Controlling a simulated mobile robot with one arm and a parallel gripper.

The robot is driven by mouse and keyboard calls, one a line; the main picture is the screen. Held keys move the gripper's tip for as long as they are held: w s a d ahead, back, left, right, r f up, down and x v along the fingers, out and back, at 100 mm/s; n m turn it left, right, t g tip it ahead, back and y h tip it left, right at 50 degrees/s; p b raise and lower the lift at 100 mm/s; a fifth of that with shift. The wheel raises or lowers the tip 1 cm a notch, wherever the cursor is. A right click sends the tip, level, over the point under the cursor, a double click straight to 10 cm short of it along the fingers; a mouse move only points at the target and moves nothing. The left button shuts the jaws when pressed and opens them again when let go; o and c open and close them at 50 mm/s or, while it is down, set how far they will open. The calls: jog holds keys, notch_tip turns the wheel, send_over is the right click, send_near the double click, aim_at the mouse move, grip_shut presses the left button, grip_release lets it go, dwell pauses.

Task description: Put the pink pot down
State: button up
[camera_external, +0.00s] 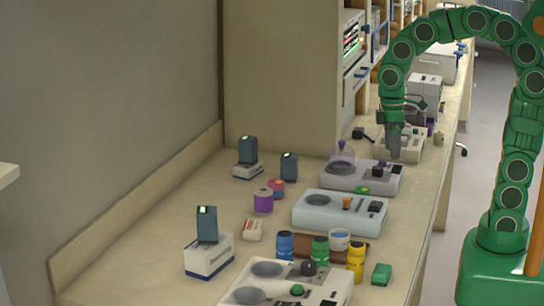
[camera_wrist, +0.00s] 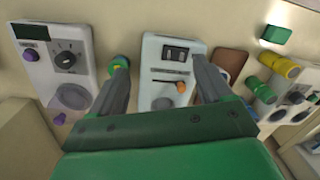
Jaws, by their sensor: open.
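A small pink pot with a blue band (camera_external: 277,187) stands on the counter in the external view, just behind a purple pot (camera_external: 263,202). I cannot make out the pink pot in the wrist view. My gripper (camera_external: 393,154) is to the right of it, over the right side of the counter by the rear grey device. In the wrist view my gripper (camera_wrist: 160,66) has its two fingers wide apart. Nothing is held between them; a pale device with an orange knob (camera_wrist: 155,100) shows beyond the gap.
Flat devices stand along the counter: a grey one (camera_external: 345,184), a light blue one (camera_external: 318,220) and a white one (camera_external: 240,300). Blue, green and yellow jars (camera_external: 285,245) stand in front. The counter's left part (camera_external: 150,245) is bare.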

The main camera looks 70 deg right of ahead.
jog(key=s+f+m, duration=0.2)
jog(key=s, duration=0.7)
jog(key=s+d+f+m+g, duration=0.1)
jog(key=s, duration=0.9)
jog(key=shift+s+f+m+h, duration=0.25)
jog(key=shift+f+m+h, duration=0.05)
jog(key=shift+f+m, duration=0.1)
